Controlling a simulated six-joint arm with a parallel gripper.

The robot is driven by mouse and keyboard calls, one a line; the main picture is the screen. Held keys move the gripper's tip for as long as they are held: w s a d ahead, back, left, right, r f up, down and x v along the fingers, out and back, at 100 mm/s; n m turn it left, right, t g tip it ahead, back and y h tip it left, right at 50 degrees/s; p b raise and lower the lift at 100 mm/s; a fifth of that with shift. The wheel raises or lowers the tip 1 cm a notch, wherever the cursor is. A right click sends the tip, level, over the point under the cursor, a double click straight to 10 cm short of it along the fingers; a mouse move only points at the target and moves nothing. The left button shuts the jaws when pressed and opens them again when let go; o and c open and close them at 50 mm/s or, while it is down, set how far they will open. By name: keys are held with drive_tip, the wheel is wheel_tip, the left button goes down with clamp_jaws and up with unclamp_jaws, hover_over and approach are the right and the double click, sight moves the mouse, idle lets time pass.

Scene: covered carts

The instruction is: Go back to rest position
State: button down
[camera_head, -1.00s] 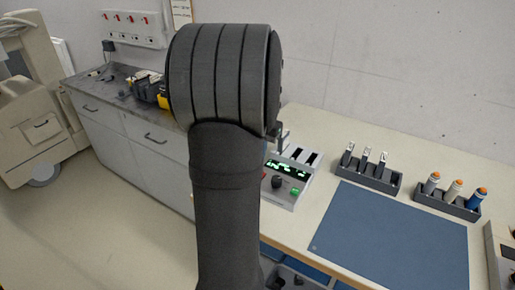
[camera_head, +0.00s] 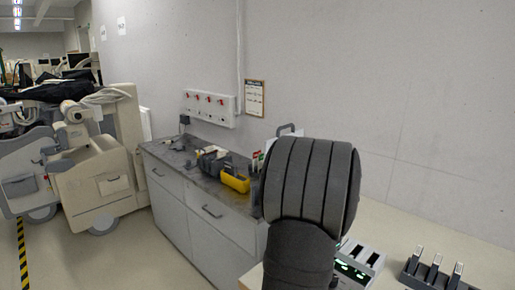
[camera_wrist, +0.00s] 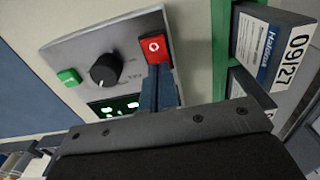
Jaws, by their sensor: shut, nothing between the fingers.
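My gripper (camera_wrist: 158,90) shows in the wrist view as two dark blue-grey fingers close together, shut and empty. Their tips appear just in front of a red button (camera_wrist: 153,47) with a white ring on a grey control panel (camera_wrist: 90,47); I cannot tell whether they touch it. The panel also has a black knob (camera_wrist: 105,70), a green button (camera_wrist: 68,77) and a lit green display (camera_wrist: 115,105). In the head view my dark arm stands at lower right and hides the gripper. The panel's display (camera_head: 352,268) shows partly beside it.
A green-edged box with a "09/27" label (camera_wrist: 277,50) is close right of the fingers. In the head view a rack (camera_head: 425,280) holds dark upright items at lower right. A yellow bin (camera_head: 236,181) sits on the grey counter (camera_head: 165,155). Covered carts (camera_head: 90,175) stand left.

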wheel_tip(320, 180, up, 16)
drive_tip(key=s+a+r+t+h, duration=0.1)
drive_tip(key=s+a, duration=0.2)
wheel_tip(320, 180, down, 6)
drive_tip(key=shift+w+d, duration=0.4)
drive_tip(key=shift+d, duration=0.05)
idle(0.5)
drive_tip(key=shift+r, duration=0.1)
idle(1.8)
